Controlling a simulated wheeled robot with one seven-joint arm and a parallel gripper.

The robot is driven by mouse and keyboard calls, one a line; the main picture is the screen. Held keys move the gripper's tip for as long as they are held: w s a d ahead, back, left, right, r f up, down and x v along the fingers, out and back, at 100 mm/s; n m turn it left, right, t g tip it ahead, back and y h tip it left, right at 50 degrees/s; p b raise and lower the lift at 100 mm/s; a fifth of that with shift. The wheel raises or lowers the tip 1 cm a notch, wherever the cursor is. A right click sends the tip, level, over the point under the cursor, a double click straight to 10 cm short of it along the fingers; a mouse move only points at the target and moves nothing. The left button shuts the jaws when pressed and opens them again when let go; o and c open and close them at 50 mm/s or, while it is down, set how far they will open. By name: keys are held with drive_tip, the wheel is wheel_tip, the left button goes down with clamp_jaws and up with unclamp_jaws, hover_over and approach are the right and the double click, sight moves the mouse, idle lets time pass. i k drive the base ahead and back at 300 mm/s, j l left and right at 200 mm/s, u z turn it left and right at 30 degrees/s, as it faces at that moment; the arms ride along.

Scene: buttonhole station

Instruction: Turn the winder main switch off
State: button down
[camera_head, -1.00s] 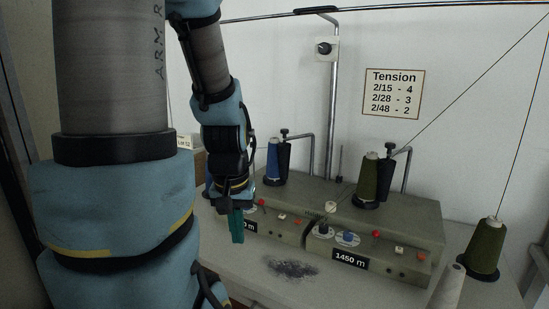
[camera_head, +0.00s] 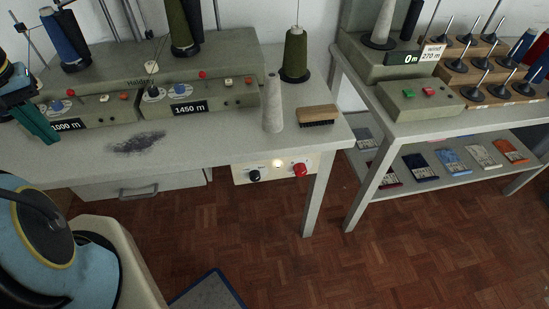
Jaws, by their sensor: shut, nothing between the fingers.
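A cream control panel (camera_head: 277,176) is fixed under the front edge of the winder table. It carries a black rotary knob (camera_head: 254,176), a lit lamp (camera_head: 277,163) and a red knob (camera_head: 300,170); its lettering is too small to read. The grey-green winder (camera_head: 225,98) stands on the table, with dials, small coloured buttons and counters reading 1450 m and, partly covered, 000 m. My gripper (camera_head: 42,128), with teal fingers, is shut and empty in front of the winder's left end, well to the left of the panel and above it.
A brush (camera_head: 319,115), a pale cone (camera_head: 272,104) and a green yarn cone (camera_head: 295,55) stand near the table's right end. Dark fluff (camera_head: 137,142) lies on the tabletop. A drawer (camera_head: 140,188) hangs below. A second table (camera_head: 440,122) holds another winding unit with green and red buttons (camera_head: 418,92).

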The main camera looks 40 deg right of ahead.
sight(300, 170)
drive_tip(key=k+j+z, duration=0.15)
drive_tip(key=j+z, duration=0.25)
drive_tip(key=k+j+z, duration=0.15)
drive_tip(key=z, duration=0.3)
drive_tip(key=k+j+z, duration=0.25)
drive_tip(key=z, duration=0.15)
